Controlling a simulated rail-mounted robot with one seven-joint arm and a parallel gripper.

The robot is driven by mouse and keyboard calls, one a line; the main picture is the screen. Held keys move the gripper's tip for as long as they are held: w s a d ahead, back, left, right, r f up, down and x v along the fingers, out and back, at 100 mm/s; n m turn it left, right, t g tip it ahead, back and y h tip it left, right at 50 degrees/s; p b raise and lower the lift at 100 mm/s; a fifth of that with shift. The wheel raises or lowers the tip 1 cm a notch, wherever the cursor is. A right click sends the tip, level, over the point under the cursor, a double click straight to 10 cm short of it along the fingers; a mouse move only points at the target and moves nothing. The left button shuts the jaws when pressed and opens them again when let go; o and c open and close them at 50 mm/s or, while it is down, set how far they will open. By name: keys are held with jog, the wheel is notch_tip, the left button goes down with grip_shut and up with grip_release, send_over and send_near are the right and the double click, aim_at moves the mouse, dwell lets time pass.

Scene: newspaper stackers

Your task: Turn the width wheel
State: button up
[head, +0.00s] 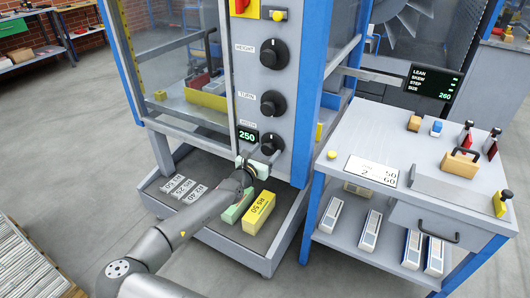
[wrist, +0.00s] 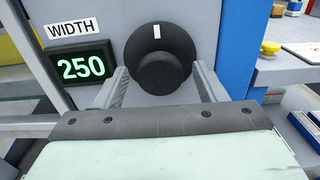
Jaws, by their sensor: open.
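The width wheel (head: 273,141) is a black round knob, the lowest on the grey control panel. In the wrist view the width wheel (wrist: 158,52) shows a wide dark disc with a smaller hub and a white mark at its top. A green display (wrist: 81,66) beside it, under the WIDTH label (wrist: 74,29), reads 250. My gripper (head: 264,155) is at the wheel. In the wrist view my gripper (wrist: 162,85) is open, one finger at the lower left and one at the lower right of the wheel. Whether the fingers touch it cannot be told.
Above are the black height wheel (head: 274,54) and turn wheel (head: 272,103). A blue post (head: 322,80) stands right of the panel. A grey side table (head: 420,150) with small tools is further right. A low tray (head: 262,262) with a yellow block (head: 259,213) lies below.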

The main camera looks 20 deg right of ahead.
jog(key=c, duration=1)
jog(key=shift+f+m+b, duration=0.1)
jog(key=shift+m+b, duration=0.2)
jog(key=shift+b, duration=0.1)
